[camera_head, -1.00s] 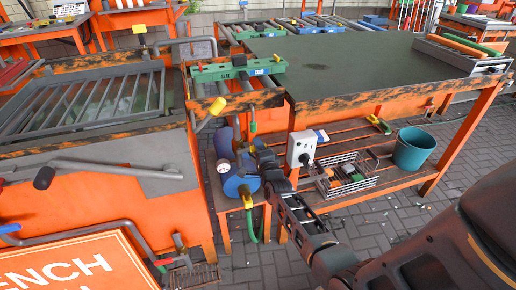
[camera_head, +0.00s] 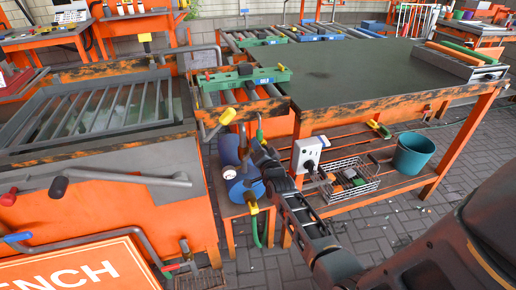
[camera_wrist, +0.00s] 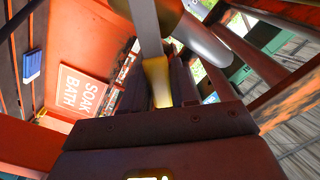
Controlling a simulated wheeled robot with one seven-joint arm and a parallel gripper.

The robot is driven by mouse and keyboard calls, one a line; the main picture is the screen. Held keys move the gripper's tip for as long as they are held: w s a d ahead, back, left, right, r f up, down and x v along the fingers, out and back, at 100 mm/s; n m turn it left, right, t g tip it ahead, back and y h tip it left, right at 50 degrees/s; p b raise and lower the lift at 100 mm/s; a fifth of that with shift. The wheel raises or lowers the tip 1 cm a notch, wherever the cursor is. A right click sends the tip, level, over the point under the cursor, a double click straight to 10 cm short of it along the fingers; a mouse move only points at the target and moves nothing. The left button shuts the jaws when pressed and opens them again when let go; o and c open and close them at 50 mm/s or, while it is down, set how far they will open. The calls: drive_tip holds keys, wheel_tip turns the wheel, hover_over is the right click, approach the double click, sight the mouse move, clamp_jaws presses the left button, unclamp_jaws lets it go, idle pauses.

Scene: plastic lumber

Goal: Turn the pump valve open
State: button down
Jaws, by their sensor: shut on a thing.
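The blue pump (camera_head: 246,188) sits on a low orange stand between the grey-topped bench and the dark table. My gripper (camera_head: 258,152) is in front of its upper pipework, reaching in from the lower right. In the wrist view my gripper (camera_wrist: 160,76) is shut on the yellow handle (camera_wrist: 159,88) of the valve, which lies between the two dark fingers. A grey metal part (camera_wrist: 145,25) extends beyond the handle. In the head view my gripper and arm hide the held handle, so its angle is hard to tell there.
A yellow-ended lever (camera_head: 227,116) stands above the pump on the left. A white socket box (camera_head: 306,155), a wire basket (camera_head: 348,183) and a teal bucket (camera_head: 413,154) are on the lower shelf to the right. A green hose (camera_head: 256,230) hangs below the pump.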

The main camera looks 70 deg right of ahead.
drive_tip(key=shift+w+a+r+n, duration=0.1)
drive_tip(key=shift+a+n, duration=0.05)
drive_tip(key=shift+n, duration=0.25)
drive_tip(key=c, duration=1)
unclamp_jaws()
drive_tip(key=shift+o, duration=0.2)
drive_tip(key=shift+r, duration=0.1)
